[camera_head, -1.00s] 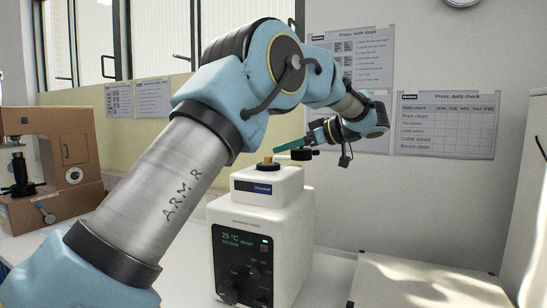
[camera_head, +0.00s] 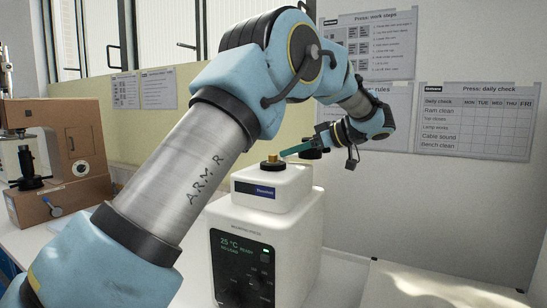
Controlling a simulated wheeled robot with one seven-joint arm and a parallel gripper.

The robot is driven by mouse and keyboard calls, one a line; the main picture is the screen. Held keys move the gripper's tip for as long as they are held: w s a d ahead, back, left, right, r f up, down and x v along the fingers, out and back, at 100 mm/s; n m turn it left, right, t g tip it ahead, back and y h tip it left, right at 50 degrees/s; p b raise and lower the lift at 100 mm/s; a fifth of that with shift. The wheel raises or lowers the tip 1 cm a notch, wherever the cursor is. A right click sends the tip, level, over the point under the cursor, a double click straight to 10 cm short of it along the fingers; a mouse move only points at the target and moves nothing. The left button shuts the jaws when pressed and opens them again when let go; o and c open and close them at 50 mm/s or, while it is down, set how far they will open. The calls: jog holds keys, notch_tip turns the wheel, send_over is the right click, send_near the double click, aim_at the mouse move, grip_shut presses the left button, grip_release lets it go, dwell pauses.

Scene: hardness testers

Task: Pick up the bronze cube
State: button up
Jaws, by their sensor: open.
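A small bronze-coloured piece (camera_head: 272,158) stands on top of the white mounting press (camera_head: 265,245). It may be the bronze cube, but it is too small to tell its shape. My gripper (camera_head: 290,152) is at the top of the press, just right of this piece, with a teal bar-like part reaching toward it. The gap between its fingertips is hard to see at this size. I cannot tell whether it touches the piece. Nothing is visibly held.
A brown hardness tester (camera_head: 85,130) stands on the bench at left, with a dark stage and a small gold-coloured part (camera_head: 24,150). A pale surface (camera_head: 430,288) at lower right looks clear. Wall charts (camera_head: 476,120) hang behind. My arm crosses the view in front of the bench.

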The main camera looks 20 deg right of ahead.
aim_at(278, 162)
jog(key=x, duration=0.1)
jog(key=p+x, duration=0.1)
jog(key=x, duration=0.1)
jog(key=p+x, duration=0.1)
jog(key=shift+w+a+r, duration=0.15)
jog(key=shift+a+r, duration=0.05)
jog(key=shift+a, duration=0.3)
jog(key=shift+w+a+f, duration=0.1)
jog(key=shift+w+f, duration=0.05)
jog(key=shift+w, duration=0.05)
jog(key=shift+c, duration=0.2)
grip_shut()
